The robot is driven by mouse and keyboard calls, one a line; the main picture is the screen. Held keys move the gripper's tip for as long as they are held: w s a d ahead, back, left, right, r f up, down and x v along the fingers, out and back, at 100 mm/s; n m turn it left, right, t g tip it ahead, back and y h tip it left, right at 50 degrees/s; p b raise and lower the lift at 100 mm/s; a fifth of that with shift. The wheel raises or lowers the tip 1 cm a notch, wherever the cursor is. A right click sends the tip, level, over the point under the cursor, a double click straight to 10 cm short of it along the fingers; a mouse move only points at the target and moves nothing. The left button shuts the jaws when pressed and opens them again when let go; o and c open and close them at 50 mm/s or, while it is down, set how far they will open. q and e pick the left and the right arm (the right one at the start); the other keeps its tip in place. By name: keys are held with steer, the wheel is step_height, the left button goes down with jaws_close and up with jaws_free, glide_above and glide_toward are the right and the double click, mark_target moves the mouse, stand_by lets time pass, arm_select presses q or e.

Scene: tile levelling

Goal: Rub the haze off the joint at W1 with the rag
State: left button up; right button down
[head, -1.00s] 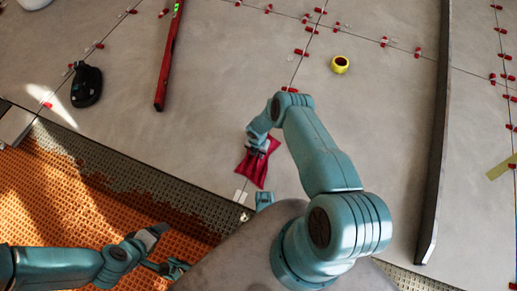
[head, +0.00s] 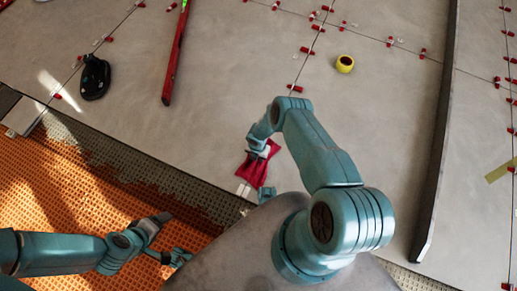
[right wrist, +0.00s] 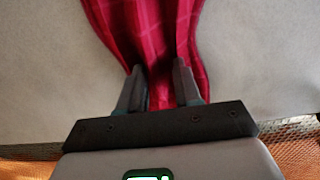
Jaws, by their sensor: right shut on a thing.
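The rag (head: 254,171) is dark red; in the right wrist view its cloth (right wrist: 165,25) shows a lighter check pattern. My right gripper (head: 260,152) is shut on the rag, its two fingers (right wrist: 160,75) pinching the gathered cloth. The rag lies on or just above the grey tiles near their front edge. A thin tile joint (head: 307,62) runs down toward the rag, partly hidden by my right arm. I cannot read any W1 mark, and no haze can be made out. My left gripper (head: 178,257) is low at left above the orange mat; its jaw opening is unclear.
Small white pieces (head: 243,190) lie beside the rag. A yellow tape roll (head: 345,64), a red level (head: 176,55), a black tool (head: 94,77) and a long dark bar (head: 437,150) lie on the tiles. Red clips line the joints. An orange mat (head: 60,190) lies front left.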

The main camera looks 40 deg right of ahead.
steer(key=shift+s+a+r+p, duration=0.1)
steer(key=shift+s+a+p, duration=0.25)
steer(key=shift+a+p, duration=0.25)
steer(key=shift+s+a+p, duration=0.3)
steer(key=shift+a+p, duration=0.2)
steer(key=shift+a, duration=0.2)
steer(key=shift+s+a, duration=0.15)
steer(key=shift+a, duration=0.2)
steer(key=shift+s+a+p, duration=0.4)
steer(key=shift+a+p, duration=0.25)
steer(key=shift+p, duration=0.2)
steer(key=shift+s+a, duration=0.1)
steer(key=shift+a, duration=0.1)
steer(key=shift+s+a+p, duration=0.4)
steer(key=shift+a+p, duration=0.3)
steer(key=shift+p, duration=0.1)
steer(key=shift+s+a+p, duration=0.2)
steer(key=shift+a+p, duration=0.05)
steer(key=shift+a, duration=0.25)
steer(key=shift+s+a+p, duration=0.2)
steer(key=shift+a+p, duration=0.05)
steer(key=shift+a, duration=0.2)
steer(key=shift+s+a+p, duration=0.45)
steer(key=shift+a+p, duration=0.2)
steer(key=shift+a, duration=0.25)
